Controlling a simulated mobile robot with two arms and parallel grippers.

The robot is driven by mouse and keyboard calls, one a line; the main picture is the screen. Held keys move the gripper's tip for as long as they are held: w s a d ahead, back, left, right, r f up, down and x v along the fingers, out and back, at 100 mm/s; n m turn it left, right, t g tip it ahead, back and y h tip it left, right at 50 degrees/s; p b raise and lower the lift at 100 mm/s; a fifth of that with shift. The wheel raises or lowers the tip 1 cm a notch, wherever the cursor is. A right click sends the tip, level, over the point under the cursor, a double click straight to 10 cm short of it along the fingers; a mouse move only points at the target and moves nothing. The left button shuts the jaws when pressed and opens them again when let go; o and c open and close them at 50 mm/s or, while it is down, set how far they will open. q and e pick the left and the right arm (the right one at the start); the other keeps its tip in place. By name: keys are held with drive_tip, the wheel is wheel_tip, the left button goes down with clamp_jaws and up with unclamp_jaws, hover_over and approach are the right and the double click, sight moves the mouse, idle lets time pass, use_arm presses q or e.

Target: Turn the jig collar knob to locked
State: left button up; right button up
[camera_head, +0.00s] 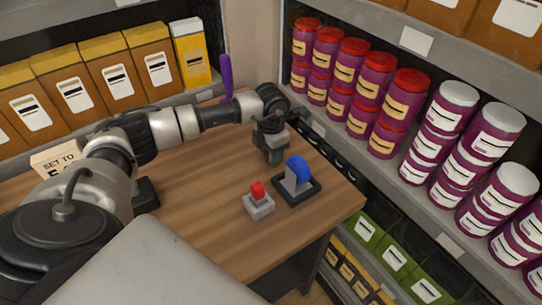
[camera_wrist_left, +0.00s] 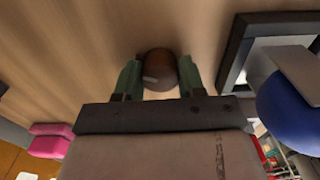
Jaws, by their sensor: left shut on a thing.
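My left gripper (camera_head: 273,157) points down at the wooden table, just behind and left of the jig (camera_head: 294,197), a dark square base with a grey upright piece and a blue rounded part. In the left wrist view the two greenish fingers (camera_wrist_left: 158,76) are shut on a round brown knob (camera_wrist_left: 158,62) with a pale mark on it. The jig's dark frame (camera_wrist_left: 235,50) and blue part (camera_wrist_left: 285,108) are to the right there, apart from the fingers. In the head view the knob is hidden behind the gripper. My right gripper is not in view.
A red button on a grey box (camera_head: 259,207) stands in front of the jig. A "SET TO" card (camera_head: 57,157), partly hidden, stands at the left. Shelves with boxes (camera_head: 113,75) and purple jars (camera_head: 405,95) border the wooden table (camera_head: 190,220). The table's middle is clear.

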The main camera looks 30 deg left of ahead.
use_arm(q)
drive_tip(key=m+b, duration=0.2)
drive_tip(key=m, duration=0.1)
drive_tip(key=shift+f+m+b, duration=0.1)
drive_tip(key=shift+m+b, duration=0.25)
drive_tip(key=shift+m, duration=0.05)
drive_tip(key=m+b, duration=0.2)
drive_tip(key=m, duration=0.1)
drive_tip(key=shift+m, duration=0.3)
drive_tip(key=m+b, duration=0.2)
drive_tip(key=m, duration=0.1)
drive_tip(key=shift+r+m+b, duration=0.2)
drive_tip(key=shift+m+b, duration=0.5)
drive_tip(key=shift+m, duration=0.4)
drive_tip(key=o, duration=0.9)
wheel_tip(320, 180, up, 11)
drive_tip(key=shift+f+b, duration=0.1)
drive_tip(key=shift+b, duration=0.35)
